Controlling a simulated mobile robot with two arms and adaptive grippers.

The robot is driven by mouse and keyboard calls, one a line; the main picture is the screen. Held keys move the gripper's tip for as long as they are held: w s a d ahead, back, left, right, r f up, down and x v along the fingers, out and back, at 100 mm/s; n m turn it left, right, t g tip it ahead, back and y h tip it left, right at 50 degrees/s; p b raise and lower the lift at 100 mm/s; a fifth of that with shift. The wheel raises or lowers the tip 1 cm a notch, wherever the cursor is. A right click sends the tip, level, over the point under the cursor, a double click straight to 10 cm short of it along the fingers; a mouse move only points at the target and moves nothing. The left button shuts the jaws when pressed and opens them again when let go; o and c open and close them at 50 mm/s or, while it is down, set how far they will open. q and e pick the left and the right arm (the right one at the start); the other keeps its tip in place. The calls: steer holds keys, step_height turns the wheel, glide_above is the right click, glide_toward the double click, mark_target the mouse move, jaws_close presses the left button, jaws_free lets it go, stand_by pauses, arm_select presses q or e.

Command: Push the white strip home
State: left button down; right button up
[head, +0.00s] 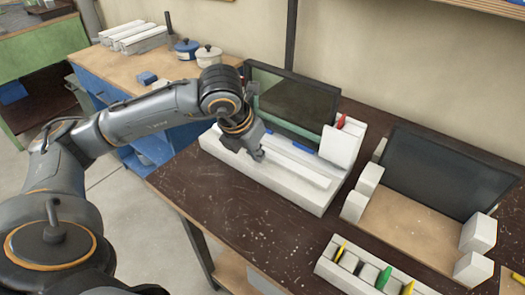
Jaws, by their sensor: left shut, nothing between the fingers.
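The long white clamp fixture (318,203) stands on the dark bench top. A white strip (300,170) appears to lie lengthwise along it, in front of a dark upright panel (292,100) with a green lower edge. White on white makes the strip's ends hard to tell. My left gripper (258,155) is shut and empty, pointing down at the strip's left part. It hides that part, and I cannot tell whether it touches. Blue bits (303,147) show behind the strip. My right gripper is not in view.
To the right, a second dark panel (445,170) stands behind a tan board between white blocks (355,206). A white rack (340,266) with coloured pieces is at the front. The dark bench top (225,205) is clear at front left. Pots (208,55) stand behind.

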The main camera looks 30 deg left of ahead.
mark_target(273, 148)
arm_select(q)
steer(key=shift+w+d, duration=0.15)
steer(key=shift+w, duration=2.55)
